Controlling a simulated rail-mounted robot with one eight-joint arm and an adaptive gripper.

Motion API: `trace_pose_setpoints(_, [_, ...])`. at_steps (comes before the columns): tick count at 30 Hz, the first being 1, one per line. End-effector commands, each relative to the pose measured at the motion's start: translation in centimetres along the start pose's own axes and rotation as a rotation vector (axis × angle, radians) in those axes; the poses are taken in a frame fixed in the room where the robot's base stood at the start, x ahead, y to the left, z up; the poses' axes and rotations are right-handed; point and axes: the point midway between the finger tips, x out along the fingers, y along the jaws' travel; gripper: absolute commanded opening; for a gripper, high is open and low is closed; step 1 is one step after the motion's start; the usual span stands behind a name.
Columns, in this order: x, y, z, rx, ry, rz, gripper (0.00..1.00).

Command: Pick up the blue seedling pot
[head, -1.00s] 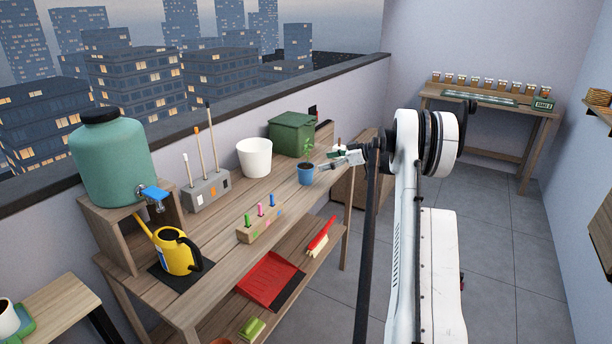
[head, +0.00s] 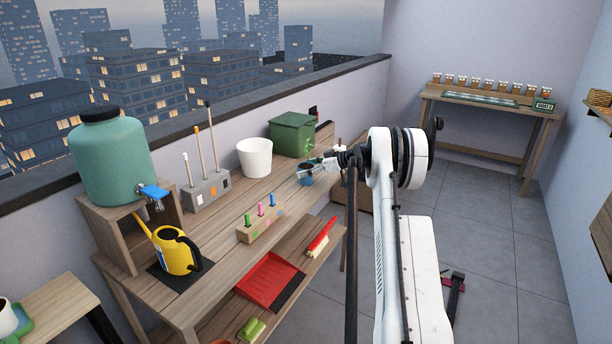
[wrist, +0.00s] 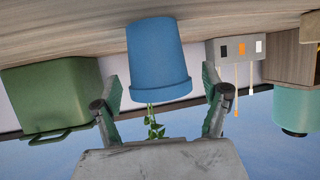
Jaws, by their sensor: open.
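The blue seedling pot (head: 306,177) stands on the wooden bench with a small green plant (head: 308,152) in it. In the head view my gripper (head: 311,171) is at the pot and partly covers it. In the wrist view, which is upside down, the blue pot (wrist: 158,62) sits between and just beyond the two spread fingers of my gripper (wrist: 162,102). The fingers are open, with a gap visible on each side of the pot near its rim. The seedling's leaves (wrist: 153,124) show below the rim in that view.
A green lidded bin (head: 292,134) stands behind the pot and a white bucket (head: 254,158) to its left. A wooden block with coloured markers (head: 260,222) is nearer on the bench. A grey holder with sticks (head: 207,190) is further left. Bare bench lies left of the pot.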

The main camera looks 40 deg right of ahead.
Motion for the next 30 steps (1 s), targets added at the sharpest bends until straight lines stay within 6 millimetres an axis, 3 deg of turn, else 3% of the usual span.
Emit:
trace_pose_setpoints(2, [0.0,0.0,0.0,0.0,0.0,0.0,0.76])
trace_pose_setpoints(14, [0.0,0.0,0.0,0.0,0.0,0.0,0.22])
trace_pose_setpoints(23, [-0.1,0.0,-0.2,0.0,0.001,0.0,0.22])
trace_pose_setpoints(30, [-0.8,0.0,-2.0,0.0,0.001,0.0,0.22])
